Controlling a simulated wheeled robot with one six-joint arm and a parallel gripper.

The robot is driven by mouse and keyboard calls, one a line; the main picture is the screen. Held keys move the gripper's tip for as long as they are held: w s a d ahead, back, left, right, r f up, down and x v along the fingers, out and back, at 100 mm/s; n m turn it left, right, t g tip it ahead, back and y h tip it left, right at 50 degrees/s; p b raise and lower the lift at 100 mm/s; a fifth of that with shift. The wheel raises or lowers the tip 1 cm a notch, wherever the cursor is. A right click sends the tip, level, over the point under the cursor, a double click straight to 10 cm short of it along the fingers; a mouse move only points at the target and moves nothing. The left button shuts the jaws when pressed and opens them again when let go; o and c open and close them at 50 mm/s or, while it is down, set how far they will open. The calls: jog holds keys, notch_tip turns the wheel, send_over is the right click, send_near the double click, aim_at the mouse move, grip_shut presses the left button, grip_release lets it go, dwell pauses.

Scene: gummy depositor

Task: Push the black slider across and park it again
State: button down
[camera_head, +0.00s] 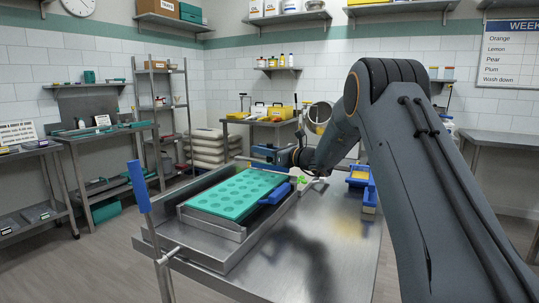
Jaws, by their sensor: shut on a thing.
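My gripper (287,157) is small and dark at the end of my grey arm, above the far end of the steel depositor bench. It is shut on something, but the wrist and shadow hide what. A blue part (262,152) shows just left of it, beside a thin metal rail (247,160) behind the mould. I cannot make out the black slider as a separate thing. A teal mould tray (238,190) with rows of round cavities lies in a steel frame (208,225) on the bench. A blue handle (274,194) is at its right side.
An upright lever with a blue grip (138,186) stands at the bench's near left corner. A blue and yellow container (360,178) is at the far right. Bare bench top (330,235) lies right of the mould. Shelves and side tables line the walls.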

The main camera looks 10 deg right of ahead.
jog(key=c, duration=1.6)
grip_release()
jog(key=shift+d, duration=0.1)
jog(key=shift+b+v, duration=0.45)
jog(key=shift+v, duration=3.35)
